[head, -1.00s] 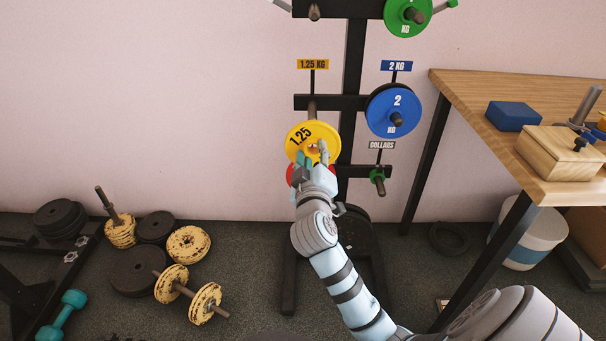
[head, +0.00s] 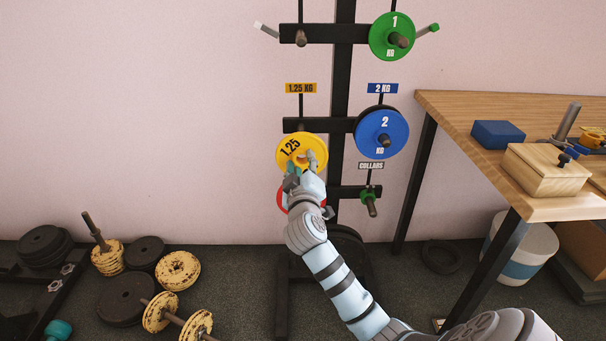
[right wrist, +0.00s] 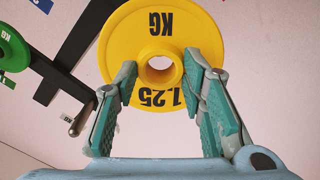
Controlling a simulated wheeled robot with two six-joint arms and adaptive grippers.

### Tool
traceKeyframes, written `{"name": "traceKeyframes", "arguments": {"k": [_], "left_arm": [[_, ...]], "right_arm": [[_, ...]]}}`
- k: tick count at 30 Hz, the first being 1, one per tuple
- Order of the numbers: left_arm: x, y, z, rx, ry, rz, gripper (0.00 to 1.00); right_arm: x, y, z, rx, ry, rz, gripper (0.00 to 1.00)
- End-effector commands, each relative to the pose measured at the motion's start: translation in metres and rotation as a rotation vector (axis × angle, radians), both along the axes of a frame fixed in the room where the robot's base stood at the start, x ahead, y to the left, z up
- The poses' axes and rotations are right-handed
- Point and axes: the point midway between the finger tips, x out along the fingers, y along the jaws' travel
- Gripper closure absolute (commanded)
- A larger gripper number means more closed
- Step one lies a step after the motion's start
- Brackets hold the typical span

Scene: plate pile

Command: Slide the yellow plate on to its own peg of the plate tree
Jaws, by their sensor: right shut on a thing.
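The yellow plate (head: 286,152), marked 1.25, is held upright by my right gripper (head: 303,166) in front of the plate tree (head: 341,80). The right wrist view shows the two fingers (right wrist: 160,78) shut on the plate's central hub, with the plate (right wrist: 150,22) face towards the camera. Pale wall shows through its hole, with no peg visible in it. The 1.25 KG peg (head: 302,127) shows just above the plate's top edge, under the yellow 1.25 KG label (head: 301,88). My left gripper is out of view.
A blue plate (head: 372,133) and a green plate (head: 378,36) hang on the right pegs. A red plate (head: 283,197) is partly hidden below the yellow one. The collars peg (head: 370,208) juts out nearby. A wooden table (head: 455,105) stands at right; weights lie at lower left.

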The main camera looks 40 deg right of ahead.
Motion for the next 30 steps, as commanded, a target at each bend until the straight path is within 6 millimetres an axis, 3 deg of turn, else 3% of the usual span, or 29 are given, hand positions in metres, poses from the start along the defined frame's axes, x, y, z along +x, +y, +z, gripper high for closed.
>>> {"name": "traceKeyframes", "arguments": {"k": [7,30], "left_arm": [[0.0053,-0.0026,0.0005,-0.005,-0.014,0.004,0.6],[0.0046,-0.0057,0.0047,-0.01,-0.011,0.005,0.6]], "right_arm": [[0.01,-0.0077,0.0038,-0.005,-0.008,0.001,1.0],[0.0101,-0.0079,0.0049,-0.004,-0.007,0.001,1.0]]}}
